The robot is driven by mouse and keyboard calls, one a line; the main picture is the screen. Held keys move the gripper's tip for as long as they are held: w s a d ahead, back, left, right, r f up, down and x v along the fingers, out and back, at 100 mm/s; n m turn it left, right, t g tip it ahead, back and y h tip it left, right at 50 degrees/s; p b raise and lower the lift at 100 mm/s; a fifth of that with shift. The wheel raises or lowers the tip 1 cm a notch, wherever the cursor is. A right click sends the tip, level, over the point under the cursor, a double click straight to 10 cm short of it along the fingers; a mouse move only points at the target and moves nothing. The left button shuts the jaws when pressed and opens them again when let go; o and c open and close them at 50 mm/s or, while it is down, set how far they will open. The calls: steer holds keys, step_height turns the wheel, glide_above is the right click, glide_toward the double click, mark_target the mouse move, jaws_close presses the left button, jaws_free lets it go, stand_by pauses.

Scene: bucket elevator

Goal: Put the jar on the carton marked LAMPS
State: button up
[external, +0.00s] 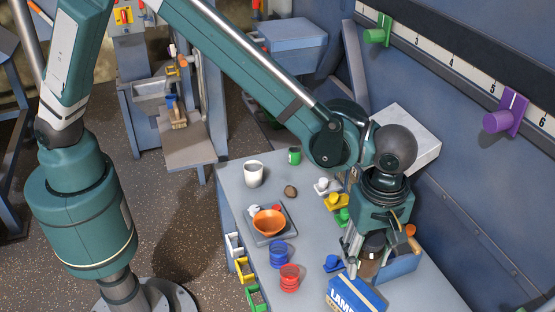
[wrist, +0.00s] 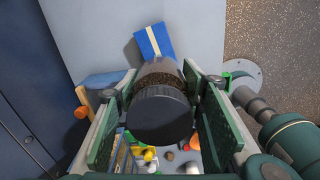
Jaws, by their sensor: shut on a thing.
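My gripper (external: 370,268) is shut on a jar (external: 369,262) with a dark lid and brown contents. In the wrist view the jar's dark lid (wrist: 158,115) faces the camera, between the two green finger pads. The blue carton (external: 355,297) marked LAMPS lies on the table at the bottom of the external view, just below the jar in the picture. Its blue top with a pale stripe (wrist: 154,42) shows beyond the jar in the wrist view. The jar appears held above the table, apart from the carton; the exact gap is unclear.
A blue bin (external: 402,265) stands right of my gripper. Left are blue (external: 278,253) and red (external: 289,278) containers, an orange bowl (external: 268,222) on a tray, and a white cup (external: 253,174). Coloured pieces, including a yellow one (external: 336,201), line the middle.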

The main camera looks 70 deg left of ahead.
steer(key=shift+f, duration=0.15)
glide_above(357, 292)
steer(key=shift+f, duration=3)
steer(key=shift+f, duration=1.85)
steer(key=shift+f+b, duration=0.2)
steer(key=shift+b, duration=0.1)
steer(key=o, duration=1.1)
steer(key=shift+r, duration=0.15)
step_height(357, 292, up, 12)
steer(key=shift+r+p, duration=0.1)
steer(key=shift+p, duration=0.25)
